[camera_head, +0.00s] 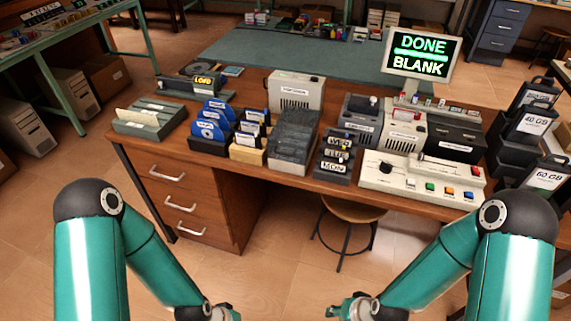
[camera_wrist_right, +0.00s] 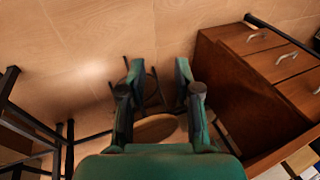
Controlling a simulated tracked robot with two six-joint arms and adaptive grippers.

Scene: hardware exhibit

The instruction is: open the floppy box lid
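A dark grey, smoky box (camera_head: 293,142) stands at the front middle of the desk. It looks like the floppy box with its lid down, but I cannot make out the lid's edge clearly. My right gripper (camera_head: 350,307) is low in front of the desk, well apart from the box. In the right wrist view its two fingers (camera_wrist_right: 159,72) are spread with nothing between them, above the floor and a stool. My left gripper (camera_head: 222,313) is at the bottom edge of the head view, mostly cut off, and its fingers cannot be made out.
Racks of blue disks (camera_head: 211,128) stand left of the box. A beige device (camera_head: 295,92) is behind it and small dark labelled boxes (camera_head: 337,158) are to its right. A control panel (camera_head: 421,180) lies further right. A stool (camera_head: 350,211) is under the wooden desk (camera_head: 130,139).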

